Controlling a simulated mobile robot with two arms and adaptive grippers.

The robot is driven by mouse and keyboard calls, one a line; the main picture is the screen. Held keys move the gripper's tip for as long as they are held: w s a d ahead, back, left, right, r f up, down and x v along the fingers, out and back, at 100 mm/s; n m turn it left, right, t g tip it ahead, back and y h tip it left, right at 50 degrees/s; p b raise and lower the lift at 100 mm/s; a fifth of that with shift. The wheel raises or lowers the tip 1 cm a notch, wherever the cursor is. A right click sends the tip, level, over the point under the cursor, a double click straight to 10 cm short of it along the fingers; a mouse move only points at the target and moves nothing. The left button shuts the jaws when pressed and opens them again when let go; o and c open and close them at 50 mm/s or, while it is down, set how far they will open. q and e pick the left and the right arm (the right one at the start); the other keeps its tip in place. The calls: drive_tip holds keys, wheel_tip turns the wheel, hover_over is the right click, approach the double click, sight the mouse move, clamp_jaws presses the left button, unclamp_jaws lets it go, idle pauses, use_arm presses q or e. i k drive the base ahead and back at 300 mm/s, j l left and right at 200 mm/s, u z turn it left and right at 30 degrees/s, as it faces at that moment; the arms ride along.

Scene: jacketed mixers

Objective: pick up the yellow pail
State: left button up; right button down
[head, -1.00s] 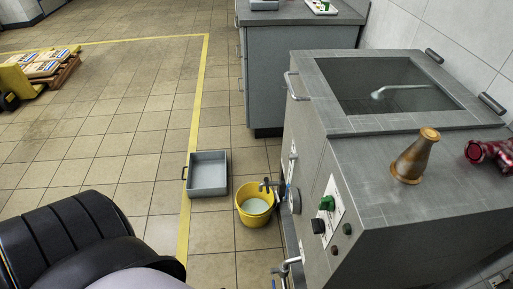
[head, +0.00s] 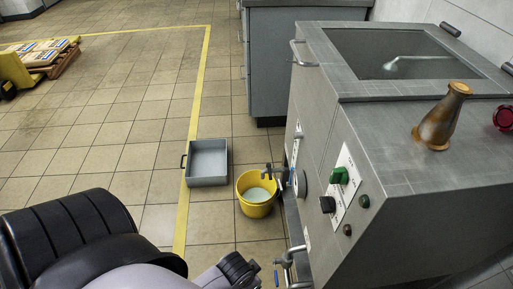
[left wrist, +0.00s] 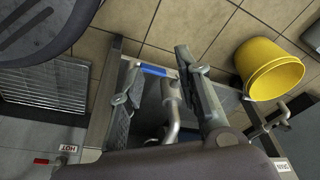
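The yellow pail (head: 257,208) stands upright on the tiled floor against the front of the steel mixer, under a small tap. Pale liquid shows inside it. In the left wrist view the pail (left wrist: 268,72) is at the upper right, seen from its side. My left gripper (left wrist: 157,68) is open in that view, its two fingers apart, to the left of the pail and not touching it. A pipe and a blue-handled valve (left wrist: 153,71) show between and behind the fingers. In the head view only my left arm shows; its fingers are hidden. My right gripper is not in view.
The steel mixer (head: 400,200) fills the right, with knobs and a lower drain valve (head: 292,262) jutting out. A grey tray (head: 207,163) lies on the floor left of the pail. A yellow floor line (head: 197,95) runs past it.

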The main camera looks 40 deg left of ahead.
sight(252, 191)
drive_tip(key=j+u, duration=0.3)
drive_tip(key=u, duration=0.15)
drive_tip(key=j+u, duration=0.3)
drive_tip(key=u, duration=0.15)
